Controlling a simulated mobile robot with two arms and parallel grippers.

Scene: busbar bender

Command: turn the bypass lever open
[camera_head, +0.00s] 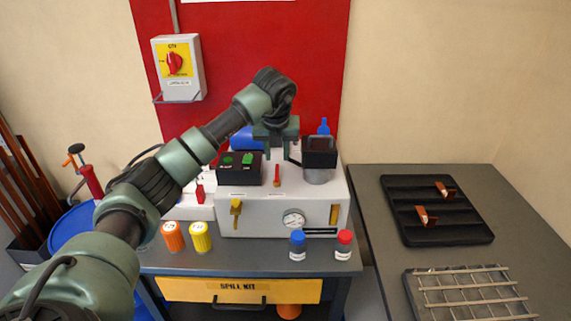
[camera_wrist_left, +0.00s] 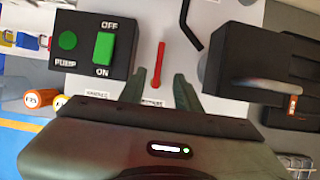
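The bypass lever (camera_head: 277,175) is a small red handle on top of the light grey bender unit (camera_head: 262,218). In the left wrist view the red lever (camera_wrist_left: 159,65) stands almost straight up the picture, its lower end near a small label. My left gripper (camera_head: 276,146) is over the unit, just behind the lever in the head view. In the wrist view its fingers (camera_wrist_left: 160,88) are spread and empty, with the lever's lower end seen between the tips. I cannot tell the height gap. My right gripper is out of view.
A black pump box (camera_wrist_left: 95,45) with green button and switch sits left of the lever. A black block (camera_head: 320,152) stands close on the right. A gauge (camera_head: 293,218) and yellow handles are on the front. Bottles (camera_head: 297,245) stand before the unit; a black tray (camera_head: 437,210) lies right.

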